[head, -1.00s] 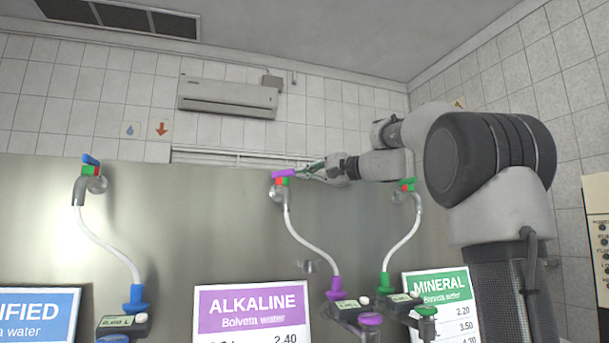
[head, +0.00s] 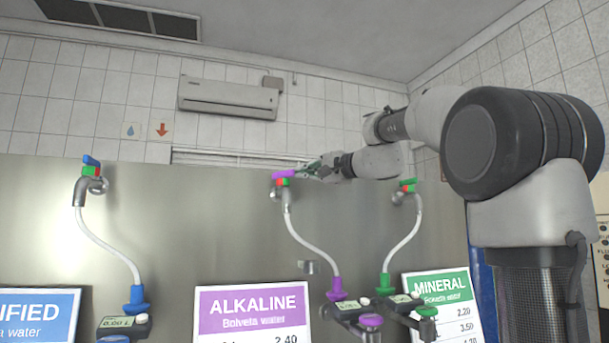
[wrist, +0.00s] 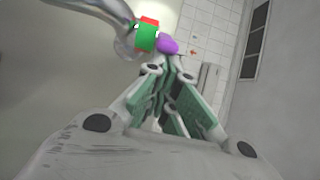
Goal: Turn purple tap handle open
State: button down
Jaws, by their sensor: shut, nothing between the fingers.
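The purple tap handle (head: 284,174) sits on top of the tap with a red and green block, above the purple ALKALINE sign. In the wrist view the purple handle (wrist: 167,46) lies just beyond my fingertips, beside the green and red block (wrist: 147,36). My gripper (head: 306,169) reaches in from the right, its fingertips at the handle's right end. In the wrist view my gripper (wrist: 168,72) is shut with nothing between its fingers. I cannot tell whether the fingertips touch the handle.
A blue-handled tap (head: 91,161) stands to the left and a green-handled tap (head: 407,185) to the right, below my arm. White hoses run down to coloured nozzles. The steel panel (head: 180,220) between the taps is clear.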

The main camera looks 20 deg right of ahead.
jog(key=shift+s+a, duration=0.1)
jog(key=shift+s+a+m+t+h, duration=0.3)
jog(key=shift+s+a+m+h, duration=0.15)
jog(key=shift+s+h, duration=0.15)
jog(key=shift+s+a, duration=0.1)
dwell(0.4)
